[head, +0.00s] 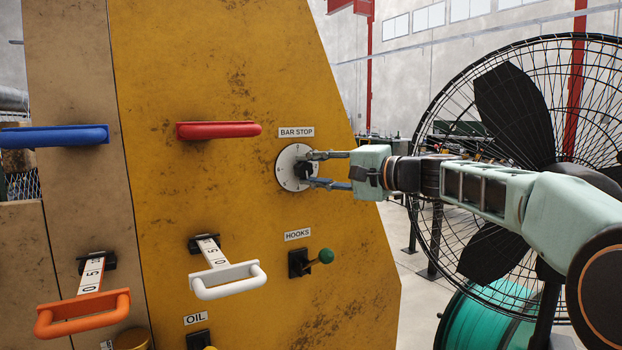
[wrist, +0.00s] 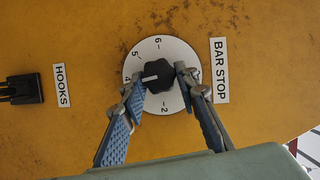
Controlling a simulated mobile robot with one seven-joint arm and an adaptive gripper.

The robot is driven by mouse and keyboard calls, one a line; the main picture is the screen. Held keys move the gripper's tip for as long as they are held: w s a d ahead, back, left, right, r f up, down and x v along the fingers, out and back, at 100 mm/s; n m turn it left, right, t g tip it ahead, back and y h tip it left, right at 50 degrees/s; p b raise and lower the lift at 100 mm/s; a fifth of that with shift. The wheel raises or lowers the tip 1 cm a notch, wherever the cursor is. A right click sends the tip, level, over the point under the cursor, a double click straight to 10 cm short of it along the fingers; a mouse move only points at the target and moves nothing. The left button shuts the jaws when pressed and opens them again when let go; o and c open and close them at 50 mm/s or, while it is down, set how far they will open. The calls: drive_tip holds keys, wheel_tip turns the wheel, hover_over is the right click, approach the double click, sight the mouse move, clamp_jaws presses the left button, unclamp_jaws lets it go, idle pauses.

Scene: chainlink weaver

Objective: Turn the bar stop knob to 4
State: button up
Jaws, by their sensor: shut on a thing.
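The bar stop knob (head: 301,170) is a black lobed knob on a white numbered dial (head: 285,158), under the BAR STOP label on the yellow panel. In the wrist view the knob (wrist: 159,76) has a white pointer mark that points left, close to the 4 on the dial (wrist: 146,53). The 5, 6 and 2 also show; part of the dial is hidden by the fingers. My gripper (head: 308,169) reaches in from the right and is shut on the knob, with one finger on either side; it also shows in the wrist view (wrist: 160,78).
A HOOKS lever with a green ball (head: 326,256) sits below the dial. Red (head: 219,130), blue (head: 55,136), white (head: 228,280) and orange (head: 82,314) handles stick out at the left. A large black fan (head: 513,105) stands behind my arm.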

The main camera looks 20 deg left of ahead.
drive_tip(key=shift+f+m+b, duration=0.15)
drive_tip(key=shift+m+b, duration=0.25)
drive_tip(key=shift+m, duration=0.2)
drive_tip(key=shift+y, duration=0.3)
drive_tip(key=o, duration=1.1)
drive_tip(key=shift+o, duration=0.2)
drive_tip(key=v, duration=1.2)
